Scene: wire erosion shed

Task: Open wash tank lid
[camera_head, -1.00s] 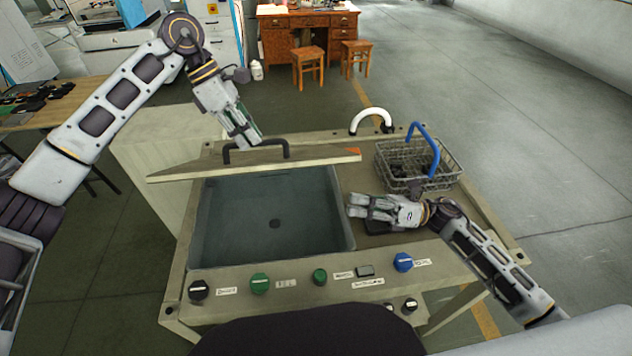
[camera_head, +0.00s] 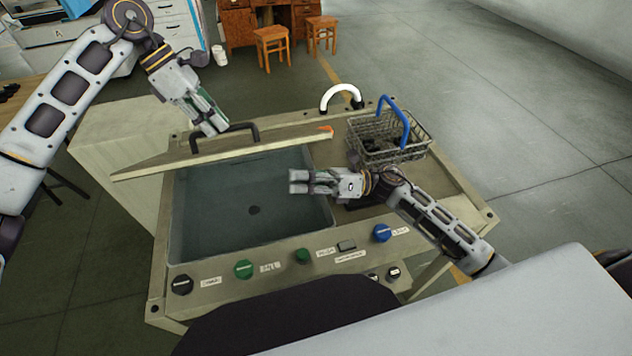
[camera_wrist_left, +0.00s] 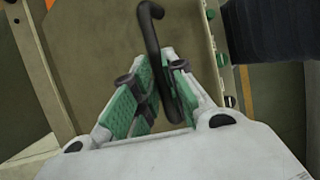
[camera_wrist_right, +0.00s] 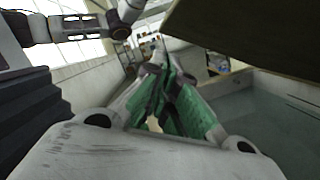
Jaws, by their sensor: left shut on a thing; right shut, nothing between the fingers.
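The wash tank (camera_head: 250,250) is a pale metal unit with a grey basin (camera_head: 235,205), and the basin is uncovered at the front. The lid (camera_head: 170,170) is tilted up above the basin's far part. My left gripper (camera_head: 212,133) is shut on the lid's black handle (camera_head: 245,128); the handle (camera_wrist_left: 150,35) also shows between the green pads in the left wrist view. My right gripper (camera_head: 298,182) is shut and empty over the basin's right side, near the lid's right end. In the right wrist view the lid's dark underside (camera_wrist_right: 255,35) hangs above the right fingers (camera_wrist_right: 168,95).
A wire basket (camera_head: 372,140) with a blue handle stands on the right deck, holding dark items. A white curved spout (camera_head: 335,93) rises behind it. Several knobs, including a blue one (camera_head: 381,233), line the front panel.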

